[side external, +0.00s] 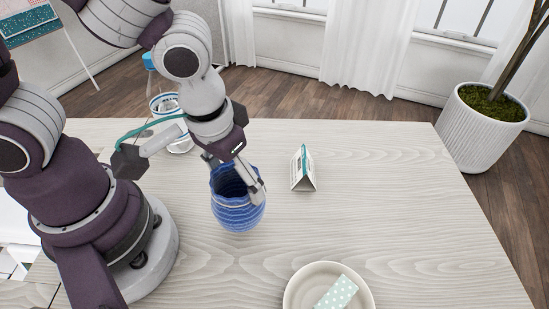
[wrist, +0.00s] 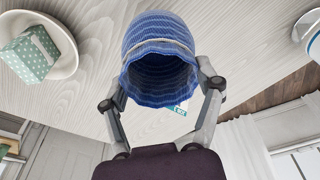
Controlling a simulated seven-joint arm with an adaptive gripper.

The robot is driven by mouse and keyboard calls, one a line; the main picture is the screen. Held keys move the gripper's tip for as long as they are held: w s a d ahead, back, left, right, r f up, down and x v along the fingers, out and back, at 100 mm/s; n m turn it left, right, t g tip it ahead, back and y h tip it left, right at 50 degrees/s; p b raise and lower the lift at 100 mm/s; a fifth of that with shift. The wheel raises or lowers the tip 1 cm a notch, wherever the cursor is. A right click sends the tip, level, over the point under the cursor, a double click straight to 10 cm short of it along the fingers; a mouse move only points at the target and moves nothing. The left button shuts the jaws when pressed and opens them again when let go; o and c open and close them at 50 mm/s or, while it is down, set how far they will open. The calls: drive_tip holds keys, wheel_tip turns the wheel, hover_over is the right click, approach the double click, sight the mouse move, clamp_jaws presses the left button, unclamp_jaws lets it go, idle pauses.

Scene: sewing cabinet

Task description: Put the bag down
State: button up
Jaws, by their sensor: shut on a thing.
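The bag (side external: 238,214) is a blue, ribbed, open-topped woven pouch near the middle of the pale wooden table (side external: 400,220). It looks upright in the side external view. My gripper (side external: 236,180) comes down from above at its rim and is shut on it, with a finger showing on the right side. In the wrist view the bag (wrist: 158,60) sits between the two fingers of my gripper (wrist: 162,88), its open mouth facing the camera and its inside looking empty. I cannot tell whether its bottom touches the table.
A small tent card (side external: 303,168) stands right of the bag. A white plate (side external: 290,292) with a green dotted box (side external: 338,292) is at the front. A striped cup (side external: 165,104) and a blue-capped bottle (side external: 149,66) are behind my arm. The table's right part is clear.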

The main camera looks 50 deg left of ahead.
drive_tip(key=shift+w+d+f+m, duration=0.1)
drive_tip(key=shift+w+d+m, duration=0.1)
drive_tip(key=shift+d+m, duration=0.3)
drive_tip(key=shift+w+d+m, duration=0.15)
drive_tip(key=shift+d+m, duration=0.15)
drive_tip(key=shift+d, duration=0.35)
drive_tip(key=shift+w+d+f, duration=0.8)
drive_tip(key=shift+w+d, duration=0.55)
drive_tip(key=shift+w, duration=0.65)
drive_tip(key=shift+w+d+f, duration=0.8)
drive_tip(key=shift+w+d, duration=0.5)
drive_tip(key=shift+w, duration=0.65)
drive_tip(key=shift+w+d+f, duration=0.8)
drive_tip(key=shift+w+d, duration=0.55)
drive_tip(key=shift+w, duration=0.65)
drive_tip(key=shift+f, duration=0.15)
drive_tip(key=o, duration=1.1)
drive_tip(key=shift+o, duration=0.2)
